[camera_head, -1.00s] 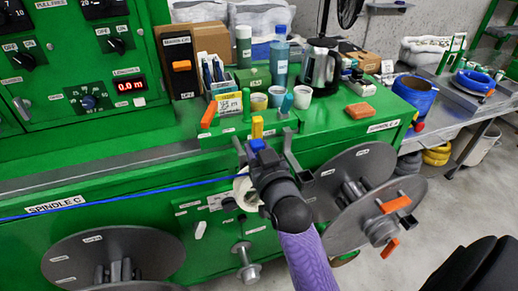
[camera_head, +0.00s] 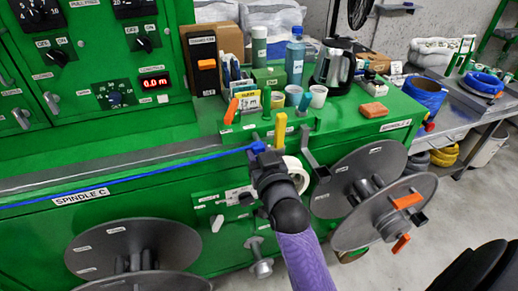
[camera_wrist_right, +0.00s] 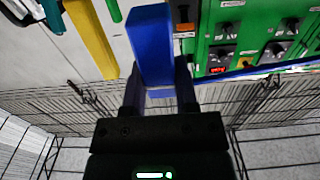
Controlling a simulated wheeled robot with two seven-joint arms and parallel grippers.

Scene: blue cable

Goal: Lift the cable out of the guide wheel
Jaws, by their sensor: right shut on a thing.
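The blue cable (camera_head: 125,181) runs taut from the left edge of the head view, across the green machine front, to my right gripper (camera_head: 260,151). The right gripper is shut on the cable. In the right wrist view, a blue block-like piece (camera_wrist_right: 150,45) stands between the fingers (camera_wrist_right: 158,92). The white guide wheel (camera_head: 298,174) is just right of the right gripper and partly hidden behind it. The visible cable comes in at the gripper's upper left, apart from the visible part of the wheel. My left gripper is not in view.
A yellow lever (camera_head: 280,131) and a grey bracket (camera_head: 314,165) stand close to the right gripper. Grey reels (camera_head: 358,172) are at the right, and another reel (camera_head: 133,248) at lower left. Bottles and cups (camera_head: 318,96) crowd the green top behind.

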